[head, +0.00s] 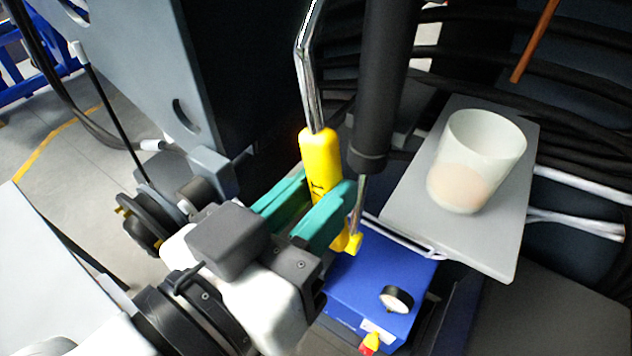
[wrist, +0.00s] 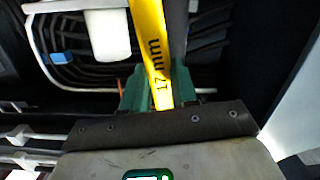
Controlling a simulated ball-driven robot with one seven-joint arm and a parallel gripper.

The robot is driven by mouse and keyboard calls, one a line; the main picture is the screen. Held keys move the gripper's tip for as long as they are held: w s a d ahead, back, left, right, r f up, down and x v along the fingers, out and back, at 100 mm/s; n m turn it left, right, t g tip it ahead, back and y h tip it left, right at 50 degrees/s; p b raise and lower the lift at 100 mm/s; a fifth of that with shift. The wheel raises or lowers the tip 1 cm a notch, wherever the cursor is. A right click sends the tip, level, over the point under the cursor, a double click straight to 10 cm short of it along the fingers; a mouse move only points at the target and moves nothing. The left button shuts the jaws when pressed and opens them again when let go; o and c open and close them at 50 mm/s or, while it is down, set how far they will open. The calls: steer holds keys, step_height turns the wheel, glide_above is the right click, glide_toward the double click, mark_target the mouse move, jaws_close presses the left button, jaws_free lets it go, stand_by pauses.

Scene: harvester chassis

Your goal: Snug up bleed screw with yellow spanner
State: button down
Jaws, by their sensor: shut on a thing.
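The yellow spanner (head: 318,160) has a yellow handle and a bent chrome shaft that runs up out of the top of the head view. My gripper (head: 305,212) has green fingers shut around the yellow handle and holds the spanner roughly upright. In the wrist view the spanner (wrist: 150,45) shows the marking "17 mm" between the fingers of my gripper (wrist: 158,88). The spanner's working end is outside the head view. I cannot make out the bleed screw in either view.
A dark cylinder (head: 380,90) with a thin rod stands just right of the spanner. A white cup (head: 476,160) stands on a grey shelf (head: 510,235). Black hoses run behind; a grey panel (head: 150,65) is left.

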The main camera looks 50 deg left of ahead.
mark_target(343, 169)
steer(key=shift+f, duration=0.15)
steer(key=shift+r+x, duration=0.1)
steer(key=shift+x, duration=1.05)
steer(key=shift+r+x, duration=0.15)
steer(key=shift+x, duration=2.05)
steer(key=a+m+b, duration=0.1)
steer(key=a+b, duration=0.1)
steer(key=shift+s+a+m, duration=0.35)
steer(key=shift+m, duration=0.05)
steer(key=a, duration=0.1)
steer(key=m+b, duration=0.1)
steer(key=a+b, duration=0.1)
steer(key=shift+s+a+r+m+y, duration=0.1)
steer(key=shift+s+a+m+y, duration=0.2)
steer(key=shift+a+m, duration=0.1)
